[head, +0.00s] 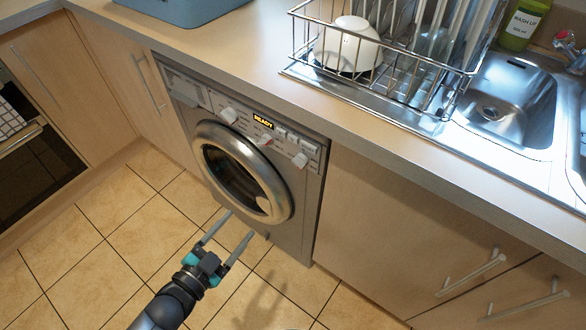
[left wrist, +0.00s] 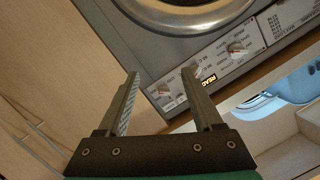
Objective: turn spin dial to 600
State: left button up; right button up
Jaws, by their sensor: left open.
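The washing machine (head: 312,215) stands under the worktop with a round door and a control panel along its top. The display (head: 263,122) reads READY. My left gripper (head: 239,223) is open and empty, low in front of the machine, apart from the dials. My right gripper is not in view.
The worktop (head: 215,60) overhangs above the panel. A dish rack (head: 440,85) with a white bowl (head: 348,45) stands beside the sink (head: 500,110). Cupboards with bar handles (head: 470,275) flank the machine. The tiled floor (head: 130,240) in front is clear.

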pick_arm(q)
jog(key=d+r+m+h, duration=0.2)
jog(key=d+r+h, duration=0.15)
jog(key=r, duration=0.35)
jog(key=b, duration=0.4)
send_near(296, 165)
jog(key=shift+t, duration=0.3)
jog(key=x, duration=0.7)
jog(key=shift+w+d+f, duration=0.2)
jog(key=shift+d+f, duration=0.05)
jog(key=shift+d, duration=0.05)
jog(key=shift+w+d, duration=0.4)
jog(key=shift+w, duration=0.1)
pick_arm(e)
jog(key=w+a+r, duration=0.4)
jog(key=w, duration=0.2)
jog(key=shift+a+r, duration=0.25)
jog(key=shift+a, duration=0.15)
pick_arm(q)
grip_shut()
